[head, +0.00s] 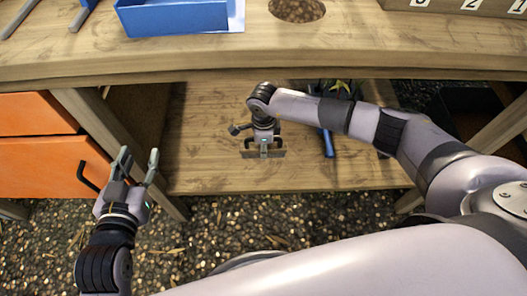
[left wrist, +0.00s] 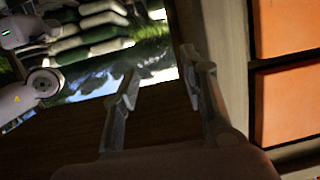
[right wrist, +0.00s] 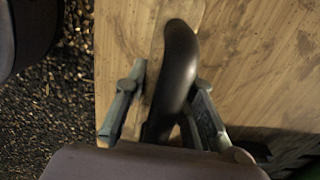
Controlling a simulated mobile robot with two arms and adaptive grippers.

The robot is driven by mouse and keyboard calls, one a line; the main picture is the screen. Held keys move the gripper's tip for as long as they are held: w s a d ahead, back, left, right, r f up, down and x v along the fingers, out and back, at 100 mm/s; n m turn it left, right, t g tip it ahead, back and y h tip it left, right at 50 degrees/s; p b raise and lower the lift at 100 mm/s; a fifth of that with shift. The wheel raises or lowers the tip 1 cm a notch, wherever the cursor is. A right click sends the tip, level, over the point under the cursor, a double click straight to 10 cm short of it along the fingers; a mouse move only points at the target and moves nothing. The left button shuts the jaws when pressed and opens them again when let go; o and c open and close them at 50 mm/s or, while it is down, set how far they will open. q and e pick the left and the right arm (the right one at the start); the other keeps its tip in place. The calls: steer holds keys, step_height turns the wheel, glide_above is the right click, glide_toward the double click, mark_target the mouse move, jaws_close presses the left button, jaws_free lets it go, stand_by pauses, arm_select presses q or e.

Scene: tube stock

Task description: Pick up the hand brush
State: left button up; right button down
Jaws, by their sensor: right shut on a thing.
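The hand brush shows in the right wrist view as a smooth, black, curved handle (right wrist: 179,45) over the wooden lower shelf. My right gripper (right wrist: 168,82) has its two fingers on either side of this handle and is shut on it. In the head view my right gripper (head: 264,148) is low over the lower shelf, with a dark strip at its fingers; the brush is small and partly hidden there. I cannot tell whether it touches the shelf. My left gripper (head: 138,164) is open and empty, left of the shelf; its spread fingers also show in the left wrist view (left wrist: 165,80).
The lower shelf (head: 215,165) lies under a wooden bench top (head: 330,50) with a blue bin (head: 175,18) and a round hole. A blue tool (head: 327,142) lies right of my right gripper, partly behind my arm. Orange drawers (head: 40,160) stand at left. Pebbled ground lies in front.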

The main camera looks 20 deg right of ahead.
step_height(320, 180, up, 7)
steer(key=shift+r+p, duration=0.2)
steer(key=shift+p, duration=0.7)
step_height(320, 180, up, 6)
steer(key=shift+r+p, duration=0.15)
steer(key=shift+p, duration=0.45)
arm_select(q)
steer(key=s+a+f+g+y, duration=0.2)
steer(key=s+a+f+g, duration=0.3)
steer(key=s+f+g, duration=0.4)
steer(key=shift+s+f+n+g+y, duration=0.3)
steer(key=shift+s+f, duration=0.65)
steer(key=shift+s, duration=1.15)
arm_select(e)
steer(key=shift+r, duration=0.4)
